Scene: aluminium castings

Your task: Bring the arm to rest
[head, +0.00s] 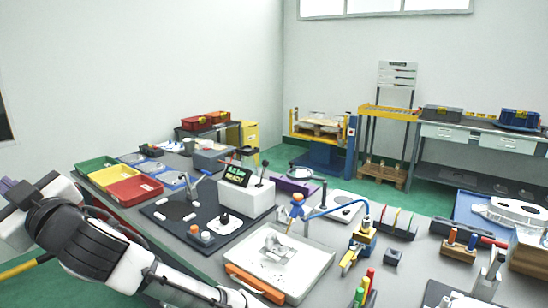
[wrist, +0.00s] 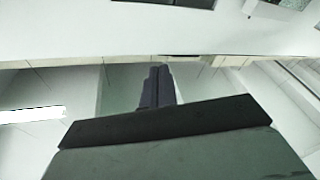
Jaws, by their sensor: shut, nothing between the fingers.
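My gripper (wrist: 158,84) shows in the wrist view with its two dark fingers together and nothing between them. Behind it are only pale walls or ceiling and a bright strip, so it points away from the workbench. In the head view my arm reaches from the bottom middle up to the left edge. It is bent and held over the near left side of the bench (head: 190,245). The fingertips cannot be made out clearly in the head view.
The bench carries red (head: 134,189) and green (head: 96,169) bins, a white control box (head: 246,195), a tray with a grey casting (head: 277,250) and several tools. A blue lift with a pallet (head: 318,131) and a back bench (head: 478,137) stand beyond. Green floor lies between.

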